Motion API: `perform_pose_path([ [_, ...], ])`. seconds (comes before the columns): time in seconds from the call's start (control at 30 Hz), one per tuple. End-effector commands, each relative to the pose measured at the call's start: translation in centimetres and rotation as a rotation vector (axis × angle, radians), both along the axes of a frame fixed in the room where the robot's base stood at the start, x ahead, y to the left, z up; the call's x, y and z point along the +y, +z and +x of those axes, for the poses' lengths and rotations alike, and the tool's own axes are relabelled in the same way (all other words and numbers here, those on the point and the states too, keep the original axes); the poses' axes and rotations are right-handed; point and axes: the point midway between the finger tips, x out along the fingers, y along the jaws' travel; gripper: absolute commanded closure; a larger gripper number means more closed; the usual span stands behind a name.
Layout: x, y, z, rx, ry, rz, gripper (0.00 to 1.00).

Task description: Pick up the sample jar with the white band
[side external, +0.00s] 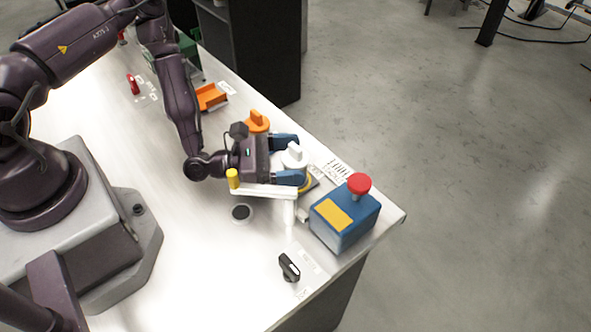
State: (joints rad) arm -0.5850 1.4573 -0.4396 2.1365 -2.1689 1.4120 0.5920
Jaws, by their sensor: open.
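I cannot make out with certainty a sample jar with a white band. A small dark object with a pale face (289,267) stands near the front edge of the bench; it is too small to tell whether it is a jar. My gripper (287,160) is open, with its blue fingertips pointing right. A white knob-like piece (294,156) shows between the fingertips, over a yellow ring partly hidden by the lower finger. I cannot tell whether the fingers touch it.
A blue box (342,226) with a red mushroom button (359,185) stands just right of the gripper. An orange knob (257,120) is behind it. A yellow-capped post (232,178) and a white pipe-like bar (263,190) are close in front. An orange tray (211,97) lies farther back.

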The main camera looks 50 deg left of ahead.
Motion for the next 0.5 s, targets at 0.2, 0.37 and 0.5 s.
perform_pose_path([
  [0.2, -0.54, 0.00, 0.81, 0.001, 0.001, -0.001, 0.14],
  [0.37, -0.52, 0.00, 0.77, 0.001, 0.000, -0.001, 0.23],
  [0.5, -0.51, 0.00, 0.75, 0.001, 0.000, -0.001, 0.55],
])
